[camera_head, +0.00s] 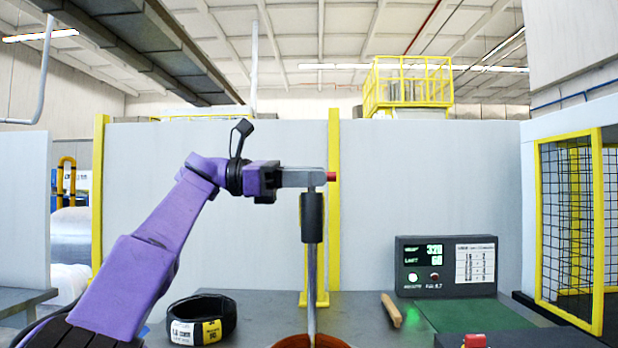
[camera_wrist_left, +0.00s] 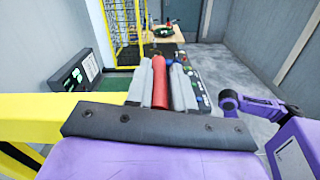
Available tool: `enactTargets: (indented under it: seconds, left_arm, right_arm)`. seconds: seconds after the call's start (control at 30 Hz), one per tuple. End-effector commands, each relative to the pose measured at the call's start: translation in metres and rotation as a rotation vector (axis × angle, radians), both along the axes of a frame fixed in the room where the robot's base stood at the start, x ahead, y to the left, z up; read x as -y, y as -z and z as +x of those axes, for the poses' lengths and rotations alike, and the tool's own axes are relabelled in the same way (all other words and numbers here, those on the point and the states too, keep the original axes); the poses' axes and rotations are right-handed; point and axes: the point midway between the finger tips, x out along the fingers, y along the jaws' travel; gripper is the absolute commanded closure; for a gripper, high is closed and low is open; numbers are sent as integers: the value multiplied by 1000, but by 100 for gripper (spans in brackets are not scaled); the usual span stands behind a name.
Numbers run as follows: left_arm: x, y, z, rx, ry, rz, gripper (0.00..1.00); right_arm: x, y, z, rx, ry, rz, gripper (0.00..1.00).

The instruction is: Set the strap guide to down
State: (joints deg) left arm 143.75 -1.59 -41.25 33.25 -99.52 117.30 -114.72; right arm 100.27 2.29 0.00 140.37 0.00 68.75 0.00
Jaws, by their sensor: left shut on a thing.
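My left gripper (camera_head: 308,178) reaches in from the left at mid-height, with its grey fingers pointing right and shut on a red bar-like grip. The red end (camera_head: 331,177) just shows past the fingertips. In the left wrist view the red grip (camera_wrist_left: 159,82) lies between the grey fingers (camera_wrist_left: 160,85). Directly below stands an upright metal rod (camera_head: 311,275) with a black sleeve (camera_head: 311,217), which looks like the strap guide's post. The fingers hide how the red grip joins the rod. My right gripper is not in view.
A control box (camera_head: 446,266) with green displays stands at the back right of the table. A black ring with labels (camera_head: 201,319) lies at the left. A wooden-handled tool (camera_head: 391,309) lies by a green mat (camera_head: 470,315). An orange-brown rim (camera_head: 290,342) surrounds the rod's foot.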

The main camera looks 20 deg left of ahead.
Motion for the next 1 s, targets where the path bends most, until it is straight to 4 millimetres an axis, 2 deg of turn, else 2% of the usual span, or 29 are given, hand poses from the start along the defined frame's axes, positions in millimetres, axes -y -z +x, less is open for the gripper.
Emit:
enactTargets:
  seconds: [0.03, 0.07, 0.1, 0.37, 0.47, 0.8, 1.0]
  left_arm:
    - [1, 9, 4, -14, -3, 8, 100]
    - [1, 9, 4, -15, -2, 8, 68]
    - [1, 9, 4, -14, -2, 8, 56]
    - [1, 6, 2, -9, -2, 6, 56]
    - [-6, 6, 1, -7, -2, 4, 56]
    - [-79, 7, -19, -10, -5, 5, 56]
    - [-100, 6, -26, -11, -2, 6, 56]
  right_arm:
    - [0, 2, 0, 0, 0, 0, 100]
    - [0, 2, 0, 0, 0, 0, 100]
    - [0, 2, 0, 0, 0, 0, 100]
    - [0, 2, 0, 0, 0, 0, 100]
    - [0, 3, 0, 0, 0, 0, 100]
    - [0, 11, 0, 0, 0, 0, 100]
    - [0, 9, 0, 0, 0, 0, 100]
